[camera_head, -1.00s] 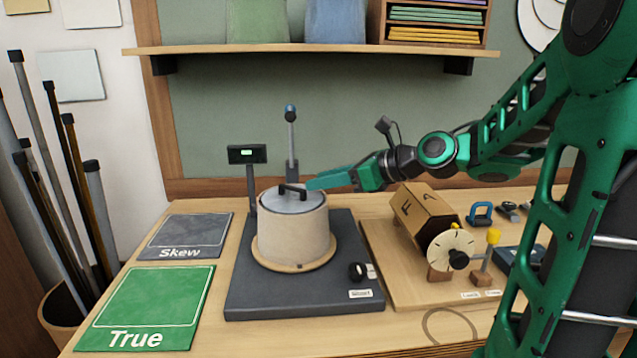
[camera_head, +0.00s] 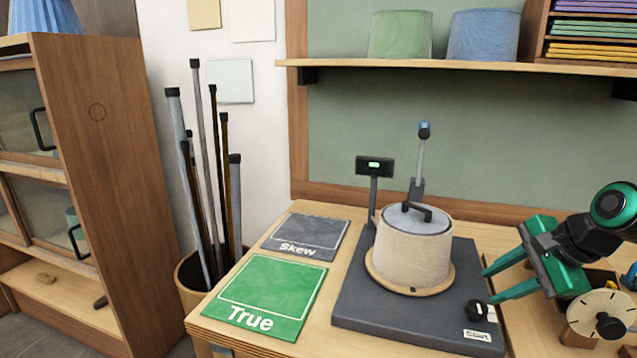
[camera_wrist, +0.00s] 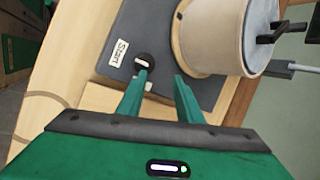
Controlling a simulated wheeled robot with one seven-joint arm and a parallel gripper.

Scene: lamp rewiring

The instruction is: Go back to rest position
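My green gripper (camera_head: 489,283) is at the right of the head view, beside the dark test base. Its two fingers are spread apart with nothing between them, and it points toward the base's front right. In the wrist view my gripper (camera_wrist: 159,82) is also open and empty, with the black knob (camera_wrist: 144,60) by the Start label near one fingertip. The cream drum (camera_head: 412,255) stands upright on the dark base (camera_head: 365,315), apart from the fingers. A grey lid with a black handle is on top of the drum.
A green True mat (camera_head: 265,295) and a grey Skew mat (camera_head: 308,236) lie left of the base. A dial (camera_head: 603,312) stands at the right. A bin of upright rods (camera_head: 195,290) stands by the table's left end, next to a wooden cabinet (camera_head: 110,180). A shelf (camera_head: 450,66) hangs above.

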